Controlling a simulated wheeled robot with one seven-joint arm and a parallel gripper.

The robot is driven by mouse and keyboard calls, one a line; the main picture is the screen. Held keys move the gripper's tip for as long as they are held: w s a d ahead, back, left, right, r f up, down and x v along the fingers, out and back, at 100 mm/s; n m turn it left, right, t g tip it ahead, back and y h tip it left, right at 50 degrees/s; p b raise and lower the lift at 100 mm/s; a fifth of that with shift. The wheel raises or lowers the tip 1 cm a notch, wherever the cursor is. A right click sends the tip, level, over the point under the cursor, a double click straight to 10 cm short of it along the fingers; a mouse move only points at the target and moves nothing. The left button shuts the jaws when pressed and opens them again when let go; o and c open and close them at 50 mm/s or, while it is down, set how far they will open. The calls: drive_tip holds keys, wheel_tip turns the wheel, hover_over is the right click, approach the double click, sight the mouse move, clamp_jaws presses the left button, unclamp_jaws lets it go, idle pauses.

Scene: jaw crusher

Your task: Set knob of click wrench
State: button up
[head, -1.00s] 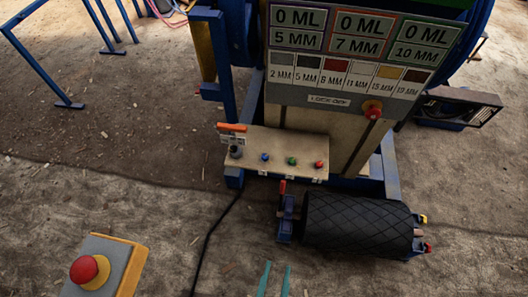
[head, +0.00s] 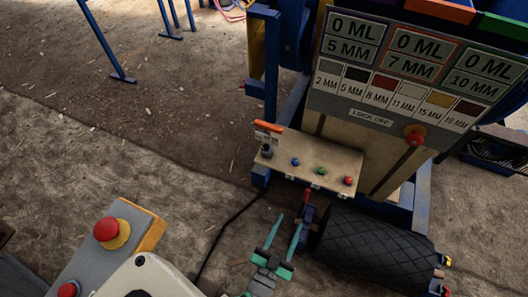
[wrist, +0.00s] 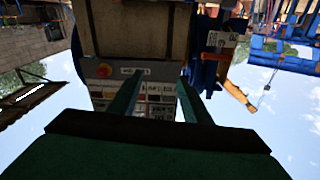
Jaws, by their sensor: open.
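My gripper (head: 289,220) is open and empty, its teal fingers apart in front of the tan control shelf (head: 330,168). In the wrist view my gripper (wrist: 160,78) also shows spread fingers, with the machine's panel behind them. A dark grey knob (head: 266,151) stands at the shelf's left end, below an orange strip (head: 268,127) with small labels. It is clear of my gripper. I cannot tell whether this knob belongs to the click wrench, and I see nothing I can surely name as one.
Blue (head: 295,162), green (head: 320,171) and red (head: 348,181) buttons line the shelf. A black patterned roller (head: 372,250) lies right of my gripper. A box with a red emergency button (head: 106,229) stands at left. A black cable (head: 228,225) crosses open dirt ground.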

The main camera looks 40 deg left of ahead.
drive_tip(key=w+a+f+y, duration=0.1)
drive_tip(key=w+a+f, duration=0.1)
drive_tip(key=w+a, duration=0.35)
drive_tip(key=w+a+f, duration=0.3)
drive_tip(key=a, duration=0.5)
drive_tip(key=g, duration=0.1)
approach(265, 149)
drive_tip(key=x, duration=0.8)
drive_tip(key=shift+w+a+f, duration=0.1)
drive_tip(key=shift+w, duration=0.1)
drive_tip(key=c, duration=1)
drive_tip(key=shift+c, duration=0.2)
